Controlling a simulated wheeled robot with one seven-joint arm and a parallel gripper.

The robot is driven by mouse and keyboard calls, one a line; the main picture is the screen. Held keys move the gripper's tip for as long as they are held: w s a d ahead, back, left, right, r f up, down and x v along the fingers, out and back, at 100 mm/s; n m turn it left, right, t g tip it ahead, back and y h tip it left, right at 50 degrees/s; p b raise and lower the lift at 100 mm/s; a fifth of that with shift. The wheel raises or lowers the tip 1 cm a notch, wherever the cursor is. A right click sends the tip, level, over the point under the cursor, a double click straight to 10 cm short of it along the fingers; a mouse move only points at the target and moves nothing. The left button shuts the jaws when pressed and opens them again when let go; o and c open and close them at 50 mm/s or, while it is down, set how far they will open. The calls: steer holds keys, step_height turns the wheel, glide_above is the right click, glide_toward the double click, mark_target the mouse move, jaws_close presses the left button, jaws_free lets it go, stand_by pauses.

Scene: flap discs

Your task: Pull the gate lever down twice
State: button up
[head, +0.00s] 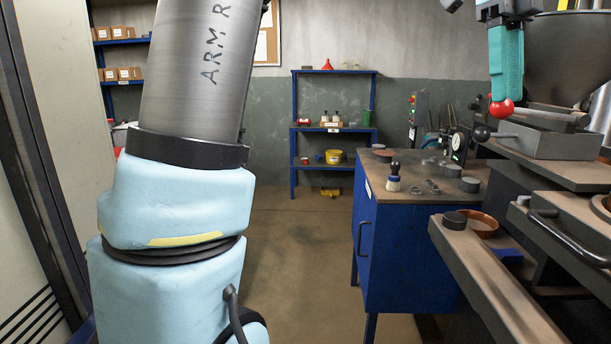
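My gripper (503,98) is at the upper right, with teal fingers pointing down. A red ball knob (502,108) is right at the fingertips, its lower part showing below them. The fingers overlap in this view, so I cannot tell whether they are closed on the knob. A black ball knob (481,134) on a short rod sticks out to the left of a grey metal box (550,143), lower than the red knob. A grey hopper (568,55) stands behind the gripper.
A blue cabinet (405,245) left of the machine carries a brush (394,178), a dial gauge (458,142) and dark discs. A machine rail (495,285) juts toward me at lower right. A blue shelf (333,129) stands at the back wall. The middle floor is clear.

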steer(key=shift+d+f+b, duration=0.1)
steer(key=shift+f+b, duration=1.65)
steer(key=shift+f, duration=1.05)
step_height(320, 180, up, 10)
steer(key=p, duration=0.9)
steer(key=shift+r+p, duration=0.2)
steer(key=shift+p, duration=0.2)
steer(key=shift+f, duration=0.2)
